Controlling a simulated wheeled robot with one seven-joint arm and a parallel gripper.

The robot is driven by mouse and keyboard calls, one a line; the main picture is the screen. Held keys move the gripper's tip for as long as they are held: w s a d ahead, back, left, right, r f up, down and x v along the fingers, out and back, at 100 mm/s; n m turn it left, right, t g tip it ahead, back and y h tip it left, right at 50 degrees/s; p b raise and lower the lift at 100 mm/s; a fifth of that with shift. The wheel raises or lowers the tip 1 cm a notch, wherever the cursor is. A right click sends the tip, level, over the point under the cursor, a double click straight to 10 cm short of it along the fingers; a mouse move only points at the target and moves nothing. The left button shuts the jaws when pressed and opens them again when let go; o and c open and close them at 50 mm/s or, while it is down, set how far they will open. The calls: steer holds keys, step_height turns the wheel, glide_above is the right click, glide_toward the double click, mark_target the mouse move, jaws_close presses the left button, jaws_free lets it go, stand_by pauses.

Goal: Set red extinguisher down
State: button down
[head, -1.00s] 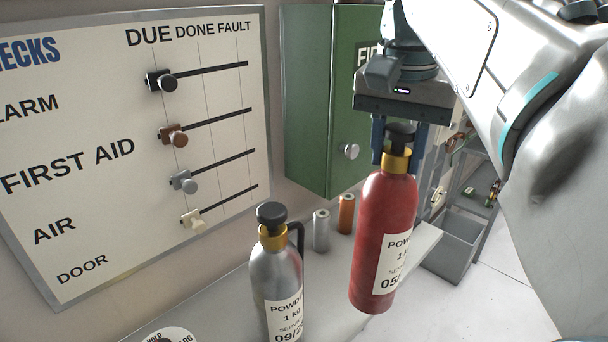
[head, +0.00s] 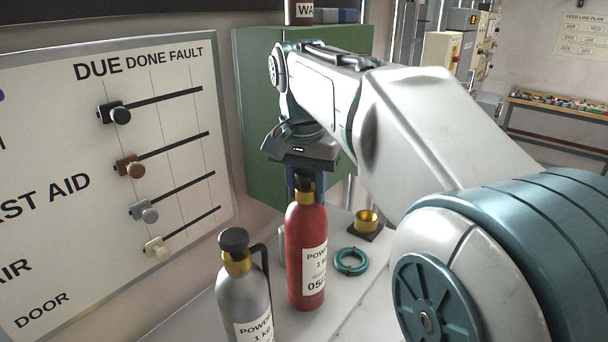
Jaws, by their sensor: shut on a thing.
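The red extinguisher (head: 307,250) is upright, with a gold collar, a black top and a white label. My gripper (head: 305,184) is shut on its top from above. The extinguisher's base is over the pale shelf (head: 349,298) and looks at or very near its surface; I cannot tell whether it touches. A silver extinguisher (head: 245,295) stands to its left and nearer, its lower part cut off by the frame edge.
A teal ring (head: 351,262) and a brass cup on a dark base (head: 367,222) lie to the right of the red extinguisher. A green cabinet (head: 262,130) stands behind. A checks board (head: 110,170) hangs on the left wall.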

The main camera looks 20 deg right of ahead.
steer(key=shift+f, duration=1.2)
steer(key=c, duration=0.9)
jaws_free()
steer(key=shift+f, duration=0.1)
steer(key=shift+c, duration=0.2)
steer(key=r, duration=0.4)
steer(key=s+r, duration=0.1)
steer(key=r, duration=0.3)
steer(key=a+r, duration=0.1)
steer(key=r, duration=0.3)
steer(key=shift+s+r, duration=0.1)
steer(key=shift+s, duration=0.05)
steer(key=s+f+n+t, duration=0.1)
steer(key=s+f, duration=0.3)
steer(key=f, duration=0.4)
steer(key=s+f+n+t, duration=0.1)
steer(key=s+f+n, duration=0.3)
steer(key=f, duration=0.4)
steer(key=s+f+n, duration=0.2)
steer(key=s+f, duration=0.3)
steer(key=f, duration=0.3)
steer(key=shift+s+d+t+y, duration=0.2)
steer(key=shift+d+t+y, duration=0.15)
steer(key=shift+t+y, duration=0.05)
